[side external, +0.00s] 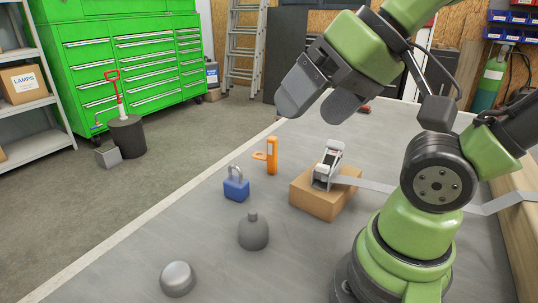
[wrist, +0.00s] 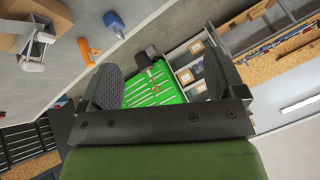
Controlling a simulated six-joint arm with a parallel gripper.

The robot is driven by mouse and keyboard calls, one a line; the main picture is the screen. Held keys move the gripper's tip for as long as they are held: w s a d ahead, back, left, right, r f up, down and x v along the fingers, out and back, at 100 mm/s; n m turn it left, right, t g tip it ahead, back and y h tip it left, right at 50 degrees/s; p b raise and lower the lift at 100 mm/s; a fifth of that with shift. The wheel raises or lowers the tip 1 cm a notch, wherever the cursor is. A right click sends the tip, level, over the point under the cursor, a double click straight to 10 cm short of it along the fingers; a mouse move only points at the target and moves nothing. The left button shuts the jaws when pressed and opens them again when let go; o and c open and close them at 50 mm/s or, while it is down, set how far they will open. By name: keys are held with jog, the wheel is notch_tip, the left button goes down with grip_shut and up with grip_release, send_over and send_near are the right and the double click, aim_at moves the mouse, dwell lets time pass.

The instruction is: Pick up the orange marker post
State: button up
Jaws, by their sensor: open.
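The orange marker post (side external: 272,155) stands upright on the grey table, with a short orange arm sticking out to its left. It also shows in the wrist view (wrist: 87,52), at the upper left beyond one finger. My gripper (side external: 313,107) is open and empty, raised well above the table, up and to the right of the post in the side view. In the wrist view its two dark, ribbed fingers (wrist: 160,68) stand wide apart, with nothing between them but the distant floor and cabinet.
A blue padlock (side external: 236,189) stands just left of the post. A cardboard box (side external: 322,205) with a white and grey device (side external: 327,170) on it is at the right. A dark grey bottle-like object (side external: 253,232) and a grey dome (side external: 177,279) are nearer the camera.

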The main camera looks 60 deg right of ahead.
jog(key=c, duration=0.6)
jog(key=n+g+h, duration=0.2)
jog(key=n+g, duration=0.1)
jog(key=n, duration=0.2)
send_over(269, 146)
jog(key=s+d, duration=0.2)
jog(key=s, duration=0.1)
notch_tip(269, 146, down, 16)
jog(key=x, duration=0.4)
jog(key=shift+w+a+f, duration=0.1)
jog(key=shift+a+x, duration=0.15)
jog(key=shift+x, duration=1.2)
jog(key=shift+a+x, duration=0.1)
jog(key=shift+x, duration=1.3)
